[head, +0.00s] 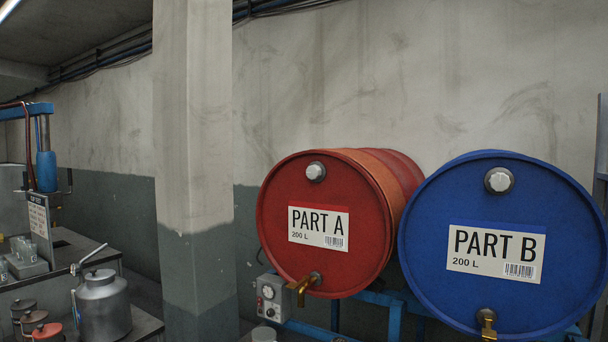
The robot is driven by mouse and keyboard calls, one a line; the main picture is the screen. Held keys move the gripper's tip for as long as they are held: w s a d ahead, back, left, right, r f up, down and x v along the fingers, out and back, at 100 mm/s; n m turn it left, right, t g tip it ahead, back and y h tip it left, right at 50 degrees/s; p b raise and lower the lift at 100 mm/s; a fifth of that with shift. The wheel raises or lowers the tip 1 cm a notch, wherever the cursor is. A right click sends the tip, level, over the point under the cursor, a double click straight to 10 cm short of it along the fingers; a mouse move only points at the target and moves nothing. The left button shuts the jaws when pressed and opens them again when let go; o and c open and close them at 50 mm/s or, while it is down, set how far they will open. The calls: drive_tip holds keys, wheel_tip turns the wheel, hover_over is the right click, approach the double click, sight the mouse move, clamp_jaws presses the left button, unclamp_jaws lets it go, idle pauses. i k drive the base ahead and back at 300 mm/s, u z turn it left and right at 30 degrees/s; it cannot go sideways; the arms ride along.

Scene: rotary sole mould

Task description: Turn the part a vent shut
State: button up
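The red drum (270,215) labelled PART A lies on its side, its round end facing me, right of the pillar. Its vent, a small pale cap (315,172) in a dark ring, sits near the top of that end. I cannot tell from here whether the vent is open or shut. A brass tap (303,287) sticks out at the bottom of the same end. My gripper is not in view.
A blue drum (425,215) labelled PART B lies close on the right, with a similar cap (498,180). A blue stand (395,318) carries the drums. A control box (270,297) sits below left of the red drum. A pillar (193,150) and a metal can (104,308) stand left.

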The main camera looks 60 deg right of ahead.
sight(314, 172)
drive_tip(key=z, duration=0.1)
drive_tip(key=i, duration=0.95)
drive_tip(key=u, duration=0.05)
